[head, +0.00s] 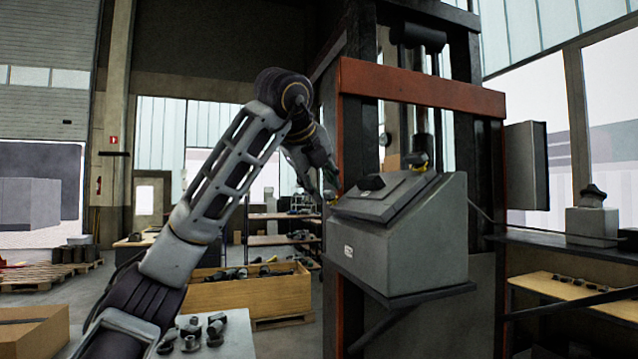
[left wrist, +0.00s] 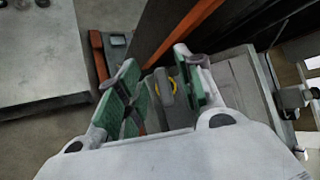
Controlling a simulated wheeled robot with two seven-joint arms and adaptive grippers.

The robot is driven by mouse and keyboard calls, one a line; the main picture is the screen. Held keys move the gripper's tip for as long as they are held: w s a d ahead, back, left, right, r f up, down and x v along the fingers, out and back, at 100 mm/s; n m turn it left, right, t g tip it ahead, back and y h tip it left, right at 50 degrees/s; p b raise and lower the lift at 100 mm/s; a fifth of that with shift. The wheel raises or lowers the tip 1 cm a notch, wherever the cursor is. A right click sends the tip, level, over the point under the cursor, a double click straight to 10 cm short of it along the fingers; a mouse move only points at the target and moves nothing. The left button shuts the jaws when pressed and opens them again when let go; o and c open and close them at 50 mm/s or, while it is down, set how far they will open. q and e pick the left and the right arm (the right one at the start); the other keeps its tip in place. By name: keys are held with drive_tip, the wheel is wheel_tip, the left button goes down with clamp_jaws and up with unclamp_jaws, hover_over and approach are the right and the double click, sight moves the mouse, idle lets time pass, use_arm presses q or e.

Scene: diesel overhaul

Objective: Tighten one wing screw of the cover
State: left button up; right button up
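A grey box (head: 410,245) with a sloped top stands on a bracket at the press. Its cover (head: 400,200) lies on the sloped top. My right gripper is not in view.
The press frame with an orange crossbeam (head: 420,88) rises behind the box. A wooden crate (head: 250,294) of parts stands left of it, and a grey table (head: 235,335) with metal parts is in front. A shelf (head: 570,243) is at the right.

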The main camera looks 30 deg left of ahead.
use_arm(q)
drive_tip(key=shift+w+d+f+b, duration=0.15)
drive_tip(key=shift+w+d+f, duration=0.05)
drive_tip(key=shift+f, duration=0.15)
drive_tip(key=shift+w+d+f+b, duration=0.15)
drive_tip(key=shift+w+f, duration=0.05)
drive_tip(key=shift+f, duration=0.15)
clamp_jaws()
idle(0.4)
drive_tip(key=shift+f+m+t+h+b, duration=0.1)
drive_tip(key=shift+m+t+h+b, duration=0.45)
drive_tip(key=shift+m+b, duration=0.45)
drive_tip(key=shift+m+t+h+b, duration=0.35)
drive_tip(key=shift+m+h, duration=0.1)
drive_tip(key=shift+m, duration=0.95)
